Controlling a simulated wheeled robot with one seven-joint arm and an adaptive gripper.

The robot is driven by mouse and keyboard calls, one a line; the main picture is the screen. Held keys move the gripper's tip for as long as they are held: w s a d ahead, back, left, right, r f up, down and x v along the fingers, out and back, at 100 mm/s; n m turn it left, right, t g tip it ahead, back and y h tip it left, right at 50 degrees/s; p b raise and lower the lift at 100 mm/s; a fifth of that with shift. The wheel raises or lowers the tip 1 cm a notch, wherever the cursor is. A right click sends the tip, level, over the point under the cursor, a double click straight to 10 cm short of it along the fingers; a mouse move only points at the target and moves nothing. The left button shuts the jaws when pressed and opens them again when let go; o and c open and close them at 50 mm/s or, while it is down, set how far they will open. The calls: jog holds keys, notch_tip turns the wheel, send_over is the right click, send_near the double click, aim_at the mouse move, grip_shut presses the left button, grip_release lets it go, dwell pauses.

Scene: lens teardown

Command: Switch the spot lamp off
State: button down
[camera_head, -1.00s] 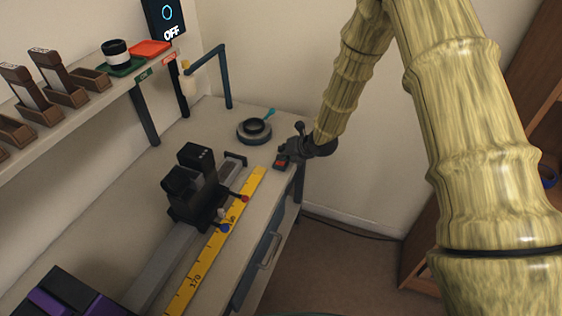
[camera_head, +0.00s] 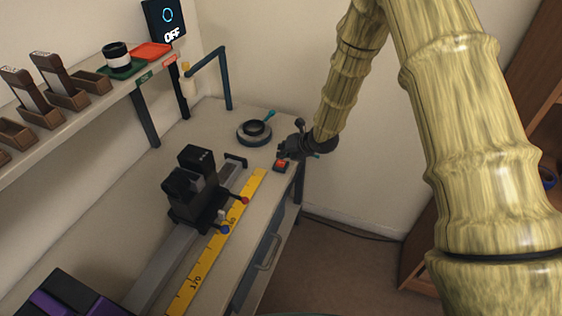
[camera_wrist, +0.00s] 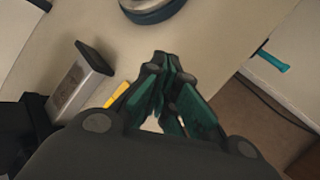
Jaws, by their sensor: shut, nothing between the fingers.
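A small black switch box with a red top (camera_head: 281,164) sits near the right edge of the bench. My gripper (camera_head: 284,153) is shut and empty, just behind and above the box; I cannot tell whether it touches it. In the wrist view my fingers (camera_wrist: 165,72) are together over the bench top, and the red switch is not visible there. A dark panel (camera_head: 165,22) above the shelf shows a blue ring and the word OFF. I cannot tell for sure which thing is the spot lamp; a blue bent post (camera_head: 226,80) stands at the back.
A dark ring-shaped part (camera_head: 254,132) with a teal handle lies behind the switch. A black device (camera_head: 195,188) stands on a rail beside a yellow ruler (camera_head: 215,245). A shelf with wooden holders (camera_head: 60,85) runs along the left. The floor right of the bench is clear.

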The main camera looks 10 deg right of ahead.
aim_at(283, 161)
notch_tip(283, 161, up, 5)
jog(key=shift+p, duration=0.9)
